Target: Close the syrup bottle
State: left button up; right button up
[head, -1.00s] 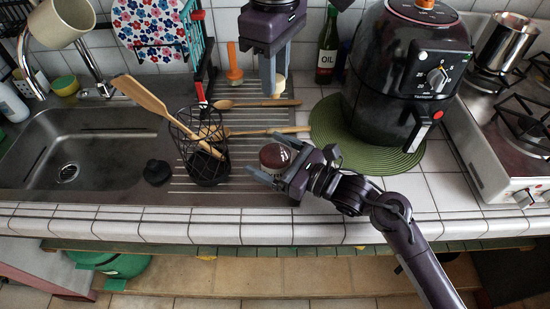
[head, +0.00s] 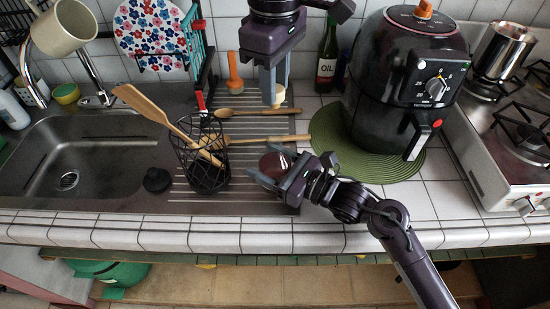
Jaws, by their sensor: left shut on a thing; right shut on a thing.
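The syrup bottle (head: 271,165) is a dark reddish-brown rounded thing, largely hidden by my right gripper (head: 276,168). That gripper is shut on it near the counter's front edge, right of the wire basket. I cannot tell whether the bottle touches the counter or where its mouth is. My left gripper (head: 273,93) points down behind the bottle, in front of the back wall. It is shut on a small cream-coloured piece (head: 278,97), which looks like the cap. The cap is apart from the bottle in the picture.
A black wire basket (head: 203,168) with wooden utensils stands close left of the bottle. Wooden spoons (head: 262,111) lie behind it. A black air fryer (head: 400,100) on a green mat (head: 345,140) stands to the right. The sink (head: 88,150) is at the left.

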aim_at(276, 106)
pick_arm(q)
jog(key=shift+f, duration=2.4)
jog(key=shift+f, duration=0.9)
jog(key=shift+f, duration=0.6)
jog(key=o, duration=1)
notch_tip(276, 106, up, 12)
